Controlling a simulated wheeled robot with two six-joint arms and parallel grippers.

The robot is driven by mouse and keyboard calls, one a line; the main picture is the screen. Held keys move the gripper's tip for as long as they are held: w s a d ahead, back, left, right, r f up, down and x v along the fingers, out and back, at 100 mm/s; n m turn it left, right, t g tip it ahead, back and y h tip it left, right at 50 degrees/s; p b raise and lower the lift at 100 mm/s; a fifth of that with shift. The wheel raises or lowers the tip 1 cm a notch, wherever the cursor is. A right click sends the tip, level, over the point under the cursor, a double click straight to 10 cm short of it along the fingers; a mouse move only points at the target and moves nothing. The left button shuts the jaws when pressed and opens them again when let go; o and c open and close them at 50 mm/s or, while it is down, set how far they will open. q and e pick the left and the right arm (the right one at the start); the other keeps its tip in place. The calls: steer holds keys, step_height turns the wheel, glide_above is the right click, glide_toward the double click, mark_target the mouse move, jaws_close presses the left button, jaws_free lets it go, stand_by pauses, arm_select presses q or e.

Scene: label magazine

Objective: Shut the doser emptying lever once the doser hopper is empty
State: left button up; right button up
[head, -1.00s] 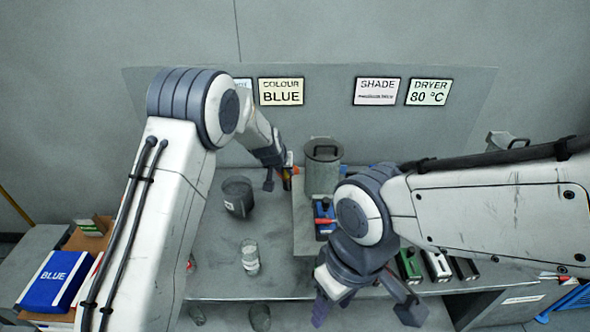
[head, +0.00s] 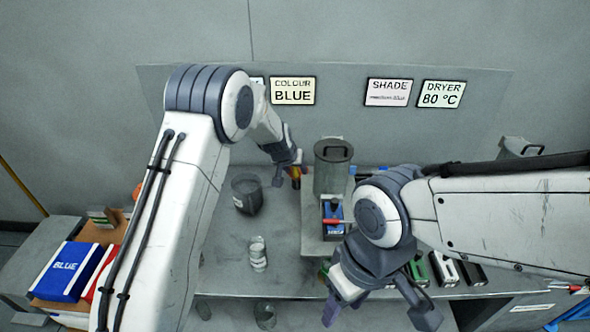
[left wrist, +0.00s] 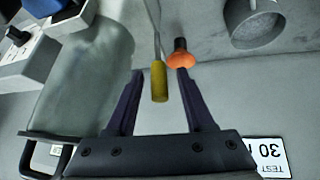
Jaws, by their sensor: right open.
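The doser hopper (head: 333,172), a grey lidded cylinder with a top handle, stands on a raised block behind the bench middle. It shows at left in the left wrist view (left wrist: 85,75); its inside is hidden. My left gripper (head: 284,176) is at the hopper's left side, by a small red and yellow part. In the left wrist view its fingers are apart, with a yellow handle (left wrist: 159,82) between them and an orange knob (left wrist: 180,58) by the right fingertip. I cannot tell which is the emptying lever. My right gripper (head: 380,312) is open and empty, low in front.
A dark bucket (head: 245,194) and a clear jar (head: 258,254) stand left of the hopper. A blue block with a red lever (head: 337,221) sits before it. Green, white and black blocks (head: 445,268) are at right.

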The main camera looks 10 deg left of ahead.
arm_select(q)
steer(key=b+v, duration=0.3)
steer(key=v, duration=0.7)
steer(key=shift+s+r, duration=0.15)
steer(key=shift+r, duration=0.05)
steer(key=s+d+m+g+b, duration=0.15)
steer(key=s+d, duration=0.25)
steer(key=s, duration=0.5)
steer(key=s+d+m+g+b, duration=0.1)
steer(key=s+d+g, duration=0.15)
steer(key=s, duration=0.55)
steer(key=s+a+f+m+g+b, duration=0.1)
steer(key=s+f+m, duration=0.1)
steer(key=s, duration=0.9)
steer(key=s+a+f+m+g+b, duration=0.1)
steer(key=s+f, duration=0.1)
steer(key=s, duration=1)
steer(key=shift+a+f+m+y+b, duration=0.3)
steer(key=shift+m+y, duration=0.05)
steer(key=shift+y, duration=0.05)
